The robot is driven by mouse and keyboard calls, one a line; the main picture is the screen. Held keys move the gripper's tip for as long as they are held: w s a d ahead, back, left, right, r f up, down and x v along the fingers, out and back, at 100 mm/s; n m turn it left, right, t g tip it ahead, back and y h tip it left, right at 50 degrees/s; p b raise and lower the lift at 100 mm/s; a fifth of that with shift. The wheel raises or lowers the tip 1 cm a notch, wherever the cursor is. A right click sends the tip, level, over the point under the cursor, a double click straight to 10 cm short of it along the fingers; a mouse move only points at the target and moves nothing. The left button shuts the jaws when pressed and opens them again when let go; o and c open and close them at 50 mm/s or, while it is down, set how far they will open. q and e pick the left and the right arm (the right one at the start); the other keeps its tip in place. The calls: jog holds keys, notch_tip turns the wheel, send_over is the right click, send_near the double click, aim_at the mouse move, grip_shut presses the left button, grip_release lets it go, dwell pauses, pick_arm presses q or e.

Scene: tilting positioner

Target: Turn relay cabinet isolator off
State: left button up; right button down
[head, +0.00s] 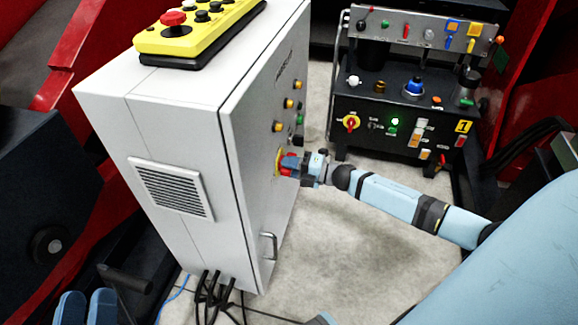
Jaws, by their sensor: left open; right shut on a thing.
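The light grey relay cabinet (185,110) stands upright at centre left. Its isolator (279,161), a red handle on a yellow plate, is on the cabinet's right-hand face. My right gripper (288,164) reaches in from the right and is shut on the isolator's red handle. The fingers hide much of the handle, so its angle cannot be told. My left gripper (86,308) is at the bottom left edge, with only its two blue fingers showing. It is open and empty, well away from the isolator.
A yellow control box (205,30) lies on top of the cabinet. Yellow-ringed buttons (289,103) sit above the isolator, and a door handle (268,247) below. A black control panel (400,115) stands behind right. Cables (212,290) hang below the cabinet. The floor (345,240) beside it is clear.

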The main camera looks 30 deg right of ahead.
pick_arm(q)
jog(key=shift+f, duration=0.1)
pick_arm(e)
jog(key=c, duration=1)
grip_release()
pick_arm(q)
jog(key=shift+a, duration=0.1)
pick_arm(e)
jog(key=shift+o, duration=0.2)
jog(key=shift+s+d, duration=0.35)
jog(key=shift+s, duration=0.05)
pick_arm(q)
jog(key=f+g+y+p, duration=0.1)
jog(key=f, duration=0.1)
jog(key=a+f+g+y+p, duration=0.1)
jog(key=f, duration=0.2)
jog(key=shift+w+a+p, duration=0.15)
jog(key=shift+a+p, duration=0.05)
jog(key=shift+p, duration=0.15)
pick_arm(e)
jog(key=v, duration=1.2)
jog(key=shift+s+d, duration=0.25)
pick_arm(q)
jog(key=shift+r, duration=0.1)
